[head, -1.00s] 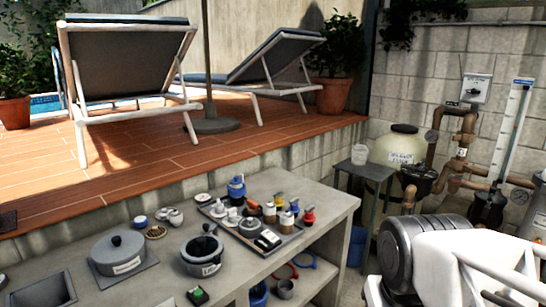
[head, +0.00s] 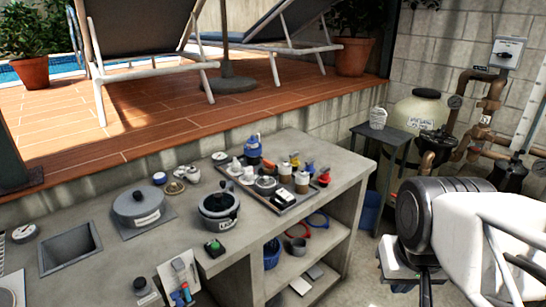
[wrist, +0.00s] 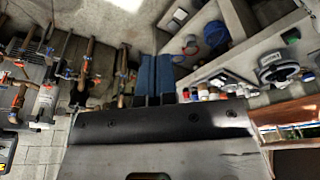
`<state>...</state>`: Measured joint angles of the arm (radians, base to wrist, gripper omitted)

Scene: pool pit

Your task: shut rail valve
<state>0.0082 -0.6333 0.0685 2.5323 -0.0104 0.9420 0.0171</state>
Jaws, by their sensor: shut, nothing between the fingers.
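I cannot tell which fitting is the rail valve. In the wrist view, several pipes and fittings with small blue and red parts (wrist: 68,72) stand along the wall at the left. In the head view, brown pipes (head: 490,103) run down the block wall at the right, and no valve handle is clear there. My gripper (wrist: 153,65) shows in the wrist view as two dark blue fingers, shut and empty. It is apart from the pipes and the bench. In the head view my white arm shows at the lower right, and the fingers are not visible.
A cream filter tank (head: 415,112) stands beside a small dark table (head: 383,134). A wooden deck (head: 60,128) lies behind.

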